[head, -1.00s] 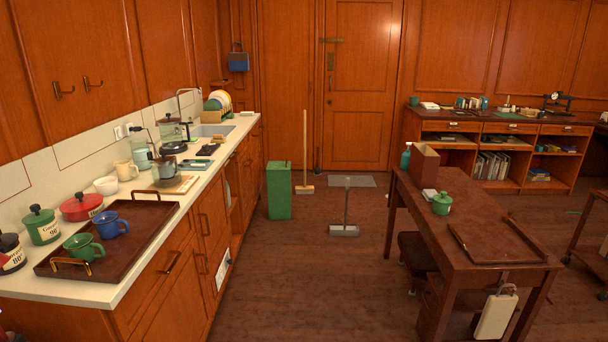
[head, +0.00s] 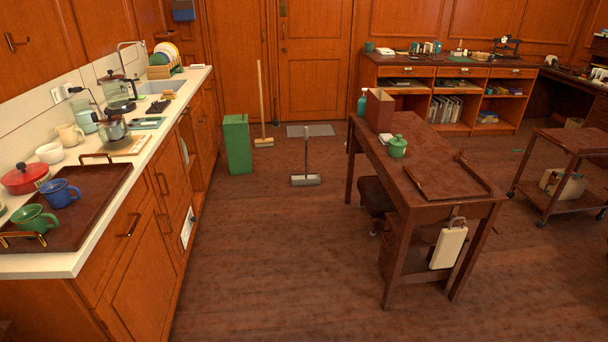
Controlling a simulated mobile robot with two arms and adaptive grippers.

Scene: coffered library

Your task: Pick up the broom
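The broom (head: 261,98) stands upright in the head view, against or close in front of the back wooden wall, left of the door. It has a long light wooden handle and a small tan head on the floor. Neither of my grippers is in view.
A green bin (head: 237,144) stands just left of the broom. A counter (head: 100,230) runs along the left. A wooden table (head: 425,188) with a stool stands right of centre, and a trolley (head: 570,150) is far right.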

